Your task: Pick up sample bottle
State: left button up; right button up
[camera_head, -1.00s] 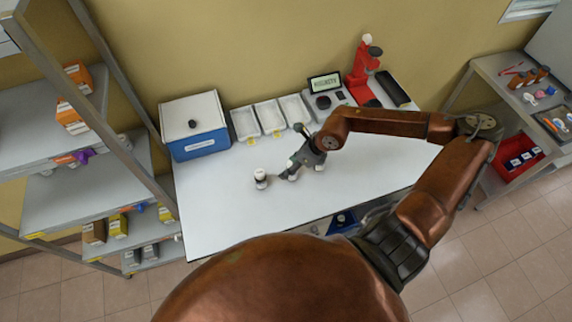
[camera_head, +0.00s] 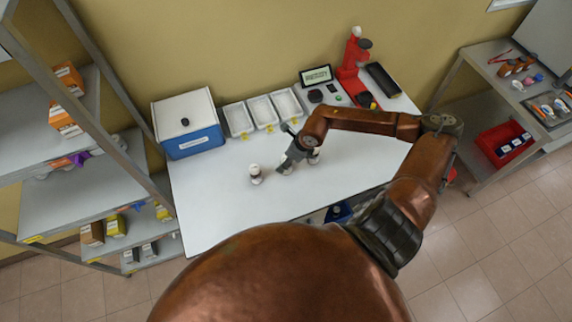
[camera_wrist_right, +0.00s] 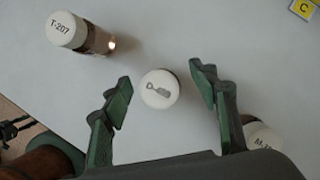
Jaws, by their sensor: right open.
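My right gripper (camera_head: 284,168) is open, low over the white table in the head view. In the right wrist view its two green-padded fingers (camera_wrist_right: 161,82) stand on either side of a bottle with a white cap (camera_wrist_right: 159,90) bearing a small dark symbol. There is a gap on both sides. A brown bottle with a white cap marked T-207 (camera_wrist_right: 68,30) stands at the upper left, outside the fingers; a bottle left of the gripper in the head view (camera_head: 256,175) seems to be this one. A third white-capped bottle (camera_wrist_right: 263,139) is partly hidden behind the right finger. My left gripper is not seen.
A blue-and-white box (camera_head: 188,128) and several white trays (camera_head: 262,112) line the table's back. A red instrument (camera_head: 352,68) and a small display (camera_head: 315,75) stand at the back right. The table's left front is clear. A shelf rack (camera_head: 75,185) stands left.

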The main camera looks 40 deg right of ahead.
jog(key=shift+c, duration=0.5)
jog(key=c, duration=1.2)
jog(key=shift+r, duration=0.1)
